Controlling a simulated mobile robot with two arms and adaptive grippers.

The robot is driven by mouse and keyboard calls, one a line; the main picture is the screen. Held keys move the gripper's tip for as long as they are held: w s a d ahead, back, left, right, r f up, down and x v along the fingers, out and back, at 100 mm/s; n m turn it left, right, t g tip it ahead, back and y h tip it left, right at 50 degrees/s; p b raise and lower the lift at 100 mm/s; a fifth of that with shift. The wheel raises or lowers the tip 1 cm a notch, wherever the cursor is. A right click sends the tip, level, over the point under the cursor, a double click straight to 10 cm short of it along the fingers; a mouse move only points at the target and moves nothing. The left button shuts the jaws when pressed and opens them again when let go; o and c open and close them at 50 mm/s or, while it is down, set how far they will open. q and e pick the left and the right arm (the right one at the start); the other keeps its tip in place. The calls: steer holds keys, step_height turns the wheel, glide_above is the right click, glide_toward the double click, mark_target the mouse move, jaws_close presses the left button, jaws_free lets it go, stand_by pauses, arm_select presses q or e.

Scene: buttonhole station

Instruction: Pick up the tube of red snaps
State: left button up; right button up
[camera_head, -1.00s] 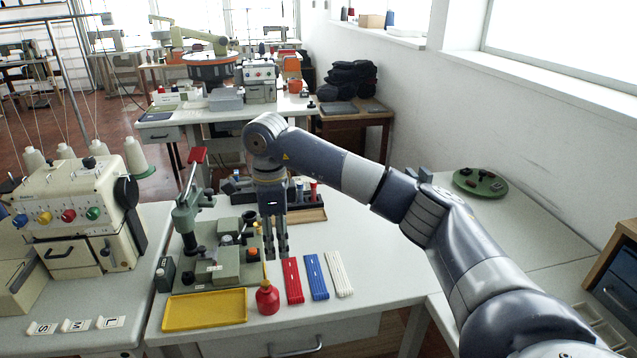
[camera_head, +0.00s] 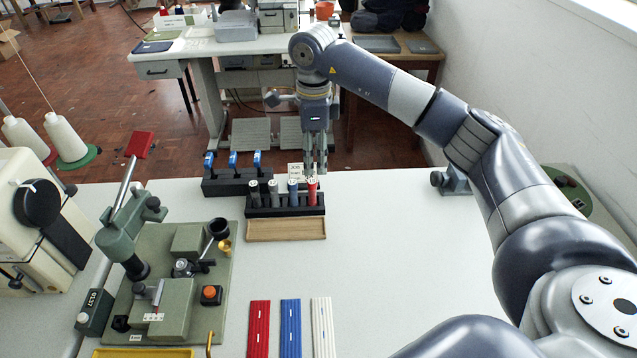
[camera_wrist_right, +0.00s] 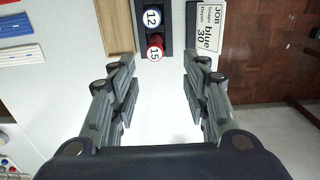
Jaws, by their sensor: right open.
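The tube of red snaps (camera_head: 312,191) stands upright at the right end of a black rack (camera_head: 258,212), beside a blue tube (camera_head: 293,190) and two grey ones. In the right wrist view its cap, marked 15, shows as a red tube top (camera_wrist_right: 156,50) with a blue cap marked 12 (camera_wrist_right: 152,18) above it. My right gripper (camera_head: 316,172) points down just behind and above the red tube. In the wrist view its fingers (camera_wrist_right: 160,68) are spread and empty, with the red tube near the gap between the tips. My left gripper is out of view.
A job card (camera_head: 295,171) stands by the rack. A second black rack with blue-topped tools (camera_head: 232,182) is at left, and a wooden tray (camera_head: 286,230) lies in front. A green press (camera_head: 165,285) stands at left.

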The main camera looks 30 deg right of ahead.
mark_target(312, 181)
steer(key=f, duration=0.3)
steer(key=shift+s+a+f, duration=0.25)
steer(key=shift+f, duration=0.1)
steer(key=shift+f+p, duration=0.4)
steer(key=shift+f, duration=0.2)
steer(key=f, duration=0.2)
steer(key=f+p, duration=0.1)
steer(key=shift+a+f, duration=0.25)
steer(key=shift+f, duration=0.6)
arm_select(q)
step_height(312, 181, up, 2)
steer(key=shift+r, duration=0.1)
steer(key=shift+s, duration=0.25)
arm_select(e)
jaws_close()
